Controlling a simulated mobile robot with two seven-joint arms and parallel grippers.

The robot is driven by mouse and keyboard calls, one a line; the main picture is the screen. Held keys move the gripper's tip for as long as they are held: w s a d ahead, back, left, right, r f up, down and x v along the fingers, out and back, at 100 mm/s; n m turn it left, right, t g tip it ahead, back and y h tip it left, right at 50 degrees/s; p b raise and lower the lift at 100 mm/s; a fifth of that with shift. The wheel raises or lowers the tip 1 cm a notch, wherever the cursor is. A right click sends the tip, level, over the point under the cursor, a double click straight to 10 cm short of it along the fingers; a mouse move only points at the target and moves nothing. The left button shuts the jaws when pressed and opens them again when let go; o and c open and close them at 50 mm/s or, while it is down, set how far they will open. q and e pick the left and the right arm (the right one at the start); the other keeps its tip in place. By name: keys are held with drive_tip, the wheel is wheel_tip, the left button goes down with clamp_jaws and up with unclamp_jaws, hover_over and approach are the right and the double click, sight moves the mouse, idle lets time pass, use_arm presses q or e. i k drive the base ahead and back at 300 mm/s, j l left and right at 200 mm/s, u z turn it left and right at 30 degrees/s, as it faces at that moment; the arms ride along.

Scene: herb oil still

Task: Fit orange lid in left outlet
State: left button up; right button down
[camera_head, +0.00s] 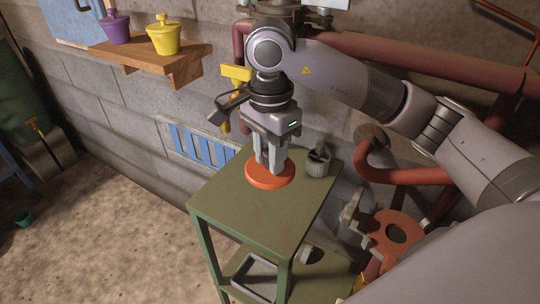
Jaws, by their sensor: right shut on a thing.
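The orange lid (268,176) is a flat round disc at the top of the green stand, near its back left part. My right gripper (271,169) points down onto the lid's middle, and its fingers are shut on it. The fingers hide the part of the lid that they grip. I cannot tell whether the lid rests on the stand top or hangs just above it. My left gripper is not in view.
The green stand (240,212) has a bare front top and a lower shelf. A small grey ribbed pot (318,163) stands right of the lid. Red pipes (375,172) run along the wall at right. A wooden shelf (165,62) holds a purple pot (116,27) and a yellow pot (163,38).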

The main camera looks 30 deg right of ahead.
sight(352, 210)
drive_tip(key=j+z, duration=0.2)
drive_tip(key=z, duration=0.25)
drive_tip(key=k+j+z, duration=0.1)
drive_tip(key=z, duration=0.4)
drive_tip(key=j, duration=0.1)
